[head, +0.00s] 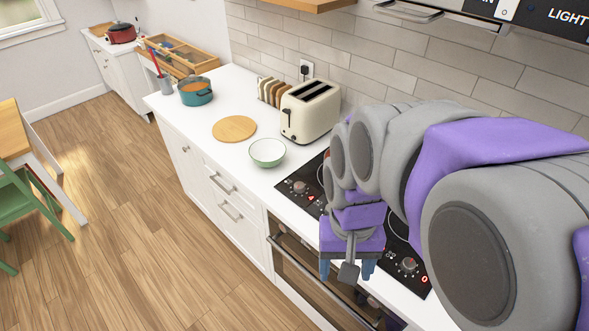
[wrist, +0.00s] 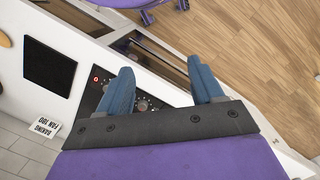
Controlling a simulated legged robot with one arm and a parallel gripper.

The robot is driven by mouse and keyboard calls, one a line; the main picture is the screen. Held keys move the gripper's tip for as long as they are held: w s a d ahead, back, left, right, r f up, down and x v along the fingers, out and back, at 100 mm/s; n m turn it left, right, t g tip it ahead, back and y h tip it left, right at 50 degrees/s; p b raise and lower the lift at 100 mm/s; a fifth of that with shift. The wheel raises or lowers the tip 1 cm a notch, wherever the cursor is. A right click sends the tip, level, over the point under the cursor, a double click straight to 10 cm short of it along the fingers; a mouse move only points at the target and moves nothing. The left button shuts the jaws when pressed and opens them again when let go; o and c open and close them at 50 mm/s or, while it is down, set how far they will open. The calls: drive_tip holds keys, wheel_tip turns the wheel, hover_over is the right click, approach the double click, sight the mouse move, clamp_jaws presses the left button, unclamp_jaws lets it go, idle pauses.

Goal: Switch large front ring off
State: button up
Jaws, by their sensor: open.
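The black cooktop (head: 397,222) is set in the white counter, partly hidden behind my arm. One control knob (head: 299,187) with a red mark beside it shows at its left front. Another knob (head: 408,264), also near a red mark, shows at its right front. My gripper (head: 347,271) points down, open and empty, over the front edge between these two knobs. In the wrist view, the blue fingers of my gripper (wrist: 163,88) are spread apart. A dark control strip with small knobs (wrist: 142,105) and a red light (wrist: 96,79) shows beside and between them. Which knob serves the large front ring is not legible.
An oven front (head: 310,265) lies below the cooktop. A green bowl (head: 267,152), a cream toaster (head: 310,110), a round wooden board (head: 234,128) and a teal pot (head: 196,91) stand on the counter to the left. A hood (head: 470,20) hangs above. Open wooden floor lies in front.

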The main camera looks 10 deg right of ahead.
drive_tip(key=w+r+m, duration=0.2)
drive_tip(key=w+m, duration=0.1)
drive_tip(key=w, duration=1)
drive_tip(key=m+t, duration=0.2)
drive_tip(key=m, duration=0.9)
hover_over(299, 185)
wheel_tip(299, 185, down, 10)
wheel_tip(299, 185, down, 18)
drive_tip(key=b, duration=0.3)
drive_tip(key=shift+r+b, duration=0.25)
drive_tip(key=shift+b, duration=0.15)
drive_tip(key=shift+c, duration=0.2)
drive_tip(key=c, duration=1)
drive_tip(key=shift+n, duration=0.3)
